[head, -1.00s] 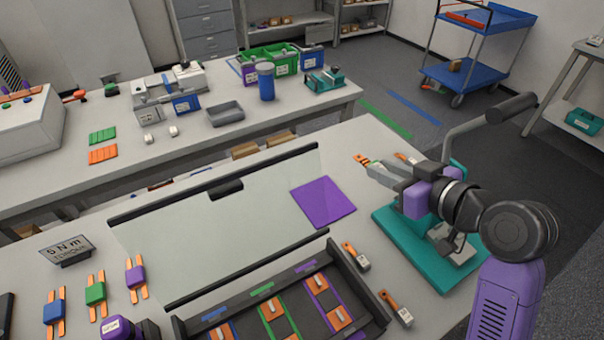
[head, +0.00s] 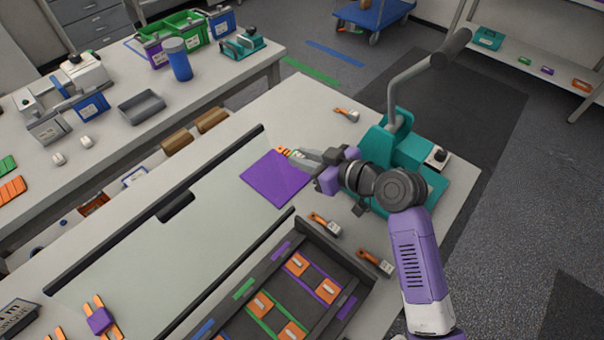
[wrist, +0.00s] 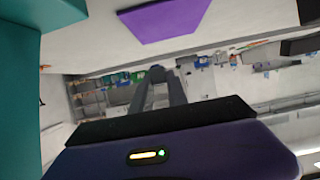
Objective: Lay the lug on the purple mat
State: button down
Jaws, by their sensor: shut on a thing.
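The lug (head: 283,150), orange with a pale sleeve, sticks out from the tips of my gripper (head: 303,157) in the head view. My gripper is shut on it, and its fingers hide part of the sleeve. The purple mat (head: 272,180) lies flat and bare on the near bench. In the head view the lug overlaps the mat's far right corner; its height above the mat is hard to tell. In the wrist view the mat (wrist: 165,18) is at the top, near my gripper's fingers (wrist: 156,78); the lug is not clear there.
A teal press (head: 400,145) with a raised grey lever stands right of the mat, close to my arm. Other lugs lie on the bench, one behind (head: 346,114) and two in front (head: 325,225). A dark compartment tray (head: 240,290) is at the front. A glass panel (head: 170,235) lies left.

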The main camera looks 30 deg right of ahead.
aim_at(303, 183)
jog(key=shift+f, duration=3.55)
jog(key=shift+f, duration=0.2)
jog(key=c, duration=1.3)
grip_release()
jog(key=shift+r, duration=0.1)
jog(key=shift+r, duration=0.1)
jog(key=b+v, duration=0.1)
jog(key=v, duration=1.1)
jog(key=shift+s+b, duration=0.1)
jog(key=shift+b, duration=0.3)
